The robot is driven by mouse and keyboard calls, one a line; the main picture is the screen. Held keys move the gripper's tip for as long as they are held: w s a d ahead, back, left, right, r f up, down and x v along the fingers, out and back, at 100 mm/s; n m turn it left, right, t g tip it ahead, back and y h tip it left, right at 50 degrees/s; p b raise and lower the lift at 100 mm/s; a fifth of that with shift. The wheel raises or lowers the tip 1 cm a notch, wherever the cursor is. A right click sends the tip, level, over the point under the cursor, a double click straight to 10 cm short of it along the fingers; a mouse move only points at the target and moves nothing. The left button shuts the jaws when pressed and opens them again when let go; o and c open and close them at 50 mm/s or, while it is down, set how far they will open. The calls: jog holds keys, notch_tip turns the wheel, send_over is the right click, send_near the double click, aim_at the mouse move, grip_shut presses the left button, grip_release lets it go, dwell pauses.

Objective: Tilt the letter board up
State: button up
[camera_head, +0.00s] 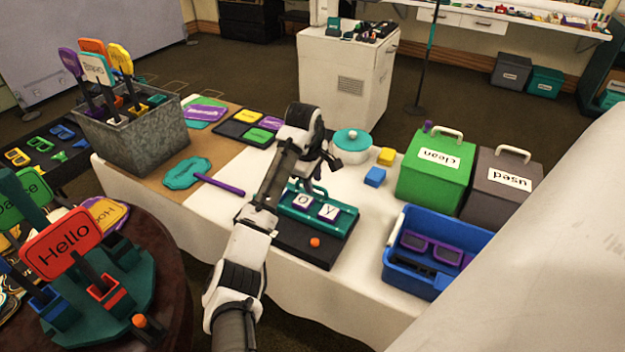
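The letter board (345,221) is on the white table, at the middle of the head view. Two white letter tiles (327,212) show on the panel, which looks low and close to flat. My arm reaches in from the bottom, bends, and comes down at the back of the board. My gripper (316,186) is at the bar. I cannot tell whether its fingers touch or hold it; the arm partly hides them.
A purple-handled teal paddle (188,173) lies left. A teal-lidded white pot (352,141) and yellow and blue blocks (375,176) stand behind and right. A blue bin (432,284), green box (432,182) and grey box (490,190) fill the right. A round sign table stands front left.

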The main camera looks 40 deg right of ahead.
jog(key=shift+f, duration=0.15)
jog(key=shift+c, duration=0.3)
grip_shut()
